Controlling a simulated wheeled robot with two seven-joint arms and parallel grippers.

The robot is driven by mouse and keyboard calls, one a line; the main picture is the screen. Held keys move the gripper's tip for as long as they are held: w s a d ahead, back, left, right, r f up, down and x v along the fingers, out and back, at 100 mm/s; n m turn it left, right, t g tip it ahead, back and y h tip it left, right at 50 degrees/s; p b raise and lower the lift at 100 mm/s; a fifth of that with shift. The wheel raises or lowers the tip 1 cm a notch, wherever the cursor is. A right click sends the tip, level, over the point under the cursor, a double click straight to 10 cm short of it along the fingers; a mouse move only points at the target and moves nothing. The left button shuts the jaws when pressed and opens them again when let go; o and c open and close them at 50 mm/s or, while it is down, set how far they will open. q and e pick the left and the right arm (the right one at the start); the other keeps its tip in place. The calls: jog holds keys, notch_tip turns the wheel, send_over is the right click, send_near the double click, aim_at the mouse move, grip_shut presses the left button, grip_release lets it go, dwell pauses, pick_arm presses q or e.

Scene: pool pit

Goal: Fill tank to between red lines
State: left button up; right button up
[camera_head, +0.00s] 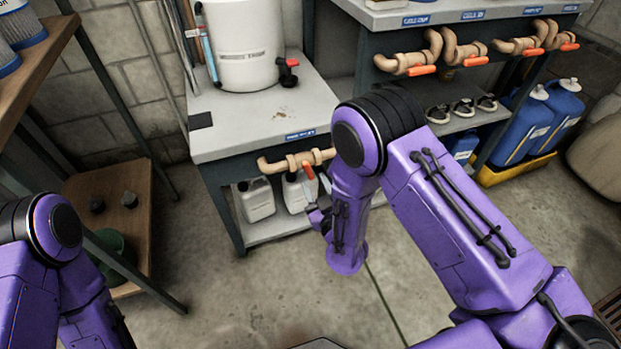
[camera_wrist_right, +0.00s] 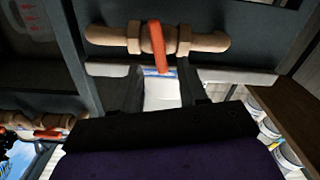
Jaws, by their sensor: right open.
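A white tank (camera_head: 240,45) with a red and black tap (camera_head: 288,70) stands on the grey bench; I cannot make out lines on it. A tan pipe valve (camera_head: 290,161) with an orange handle runs below the bench's front edge. It also shows in the right wrist view, where its handle (camera_wrist_right: 157,48) hangs ahead of my right gripper. My right gripper (camera_head: 318,212) is open, low before the bench and just short of the handle, partly hidden by its own wrist. Of my left arm only the upper links show at the lower left.
White jugs (camera_head: 256,199) stand under the bench (camera_head: 290,118). Other orange-handled pipes (camera_head: 405,64) run along the right bench. Blue cans (camera_head: 540,118) stand in a yellow tray (camera_head: 512,172). A wooden shelf (camera_head: 127,225) is at left. The floor between is clear.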

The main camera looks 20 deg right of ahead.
jog(key=w, duration=0.4)
grip_shut()
jog(key=shift+m, duration=1.6)
grip_release()
jog(key=p, duration=0.1)
send_near(310, 171)
jog(key=shift+s, duration=1.1)
